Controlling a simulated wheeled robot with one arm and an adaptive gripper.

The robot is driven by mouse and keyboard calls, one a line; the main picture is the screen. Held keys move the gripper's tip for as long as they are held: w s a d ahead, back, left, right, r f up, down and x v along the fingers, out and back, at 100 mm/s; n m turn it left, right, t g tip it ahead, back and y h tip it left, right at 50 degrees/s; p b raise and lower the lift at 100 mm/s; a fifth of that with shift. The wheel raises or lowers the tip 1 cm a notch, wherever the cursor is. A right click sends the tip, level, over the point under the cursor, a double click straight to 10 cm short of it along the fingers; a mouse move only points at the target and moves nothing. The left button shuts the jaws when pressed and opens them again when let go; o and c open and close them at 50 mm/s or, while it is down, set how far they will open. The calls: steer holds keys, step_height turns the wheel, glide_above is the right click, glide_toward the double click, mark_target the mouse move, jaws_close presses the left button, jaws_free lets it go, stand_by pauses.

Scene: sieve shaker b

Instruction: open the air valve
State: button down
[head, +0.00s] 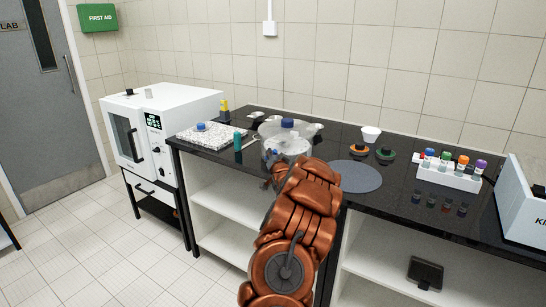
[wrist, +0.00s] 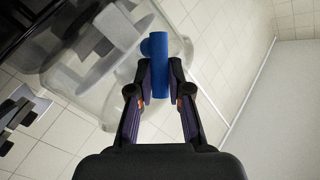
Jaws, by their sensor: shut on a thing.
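A clear, glassy vessel (head: 299,145) with a blue knob (head: 287,123) on its lid stands on the black bench. In the wrist view, the vessel (wrist: 88,88) is large and close at the upper left. A blue, rod-shaped valve handle (wrist: 160,62) sticks out from the vessel's side. My gripper (wrist: 159,91) is shut on this handle, one finger on each side. In the head view, my arm hides the front of the vessel and most of my gripper (head: 272,163).
A white oven (head: 185,118) stands left of the bench. A speckled slab (head: 212,134) and a teal bottle (head: 238,141) are left of the vessel. A grey round mat (head: 362,177) and a rack of colored-cap bottles (head: 449,178) are to the right.

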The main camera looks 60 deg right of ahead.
steer(key=shift+w+r+n+g+y+b, duration=0.2)
steer(key=shift+n+g+y+b, duration=0.1)
steer(key=shift+n+g, duration=0.25)
steer(key=shift+w+r+n+g+y+b, duration=0.2)
steer(key=shift+n+g+y+b, duration=0.1)
steer(key=shift+n+g, duration=0.2)
steer(key=shift+w+r+n+g+y, duration=0.1)
steer(key=shift+w+n+g+y, duration=0.15)
steer(key=shift+n+g, duration=0.3)
steer(key=c, duration=1.1)
jaws_free()
steer(key=shift+s+a, duration=0.1)
steer(key=shift+s, duration=0.05)
steer(key=v, duration=1.1)
steer(key=shift+s+a+r, duration=0.15)
steer(key=shift+s+a, duration=0.05)
steer(key=shift+a, duration=0.05)
